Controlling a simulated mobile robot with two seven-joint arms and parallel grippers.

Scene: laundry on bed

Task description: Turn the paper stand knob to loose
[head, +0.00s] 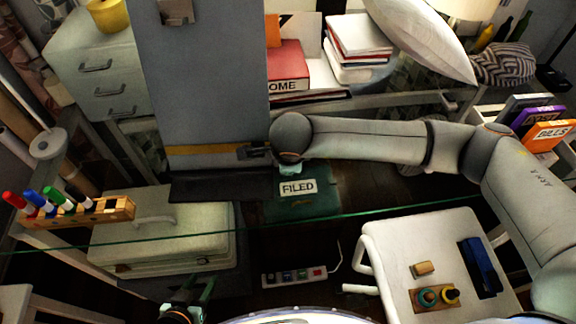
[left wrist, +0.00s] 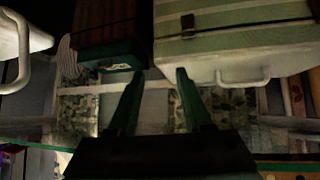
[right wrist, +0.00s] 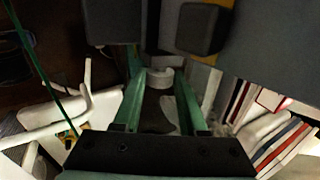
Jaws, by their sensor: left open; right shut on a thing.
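The paper stand (head: 200,75) shows in the head view as a tall grey panel with a yellow strip and a dark ledge near its bottom. My right arm reaches across to its right edge; the gripper there is mostly hidden behind the wrist. In the right wrist view my right gripper (right wrist: 160,72) has a pale round knob (right wrist: 160,78) between its green fingertips and is shut on it. Which way the knob is turned cannot be told. My left gripper (left wrist: 160,74) is open and empty, low at the bottom of the head view (head: 205,290).
A glass edge crosses the head view. A green FILED box (head: 300,205) and a pale case (head: 160,238) lie below the stand. A marker rack (head: 100,212) is at left. A white chair (head: 405,250) stands at lower right. Books (head: 360,40) are behind my right arm.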

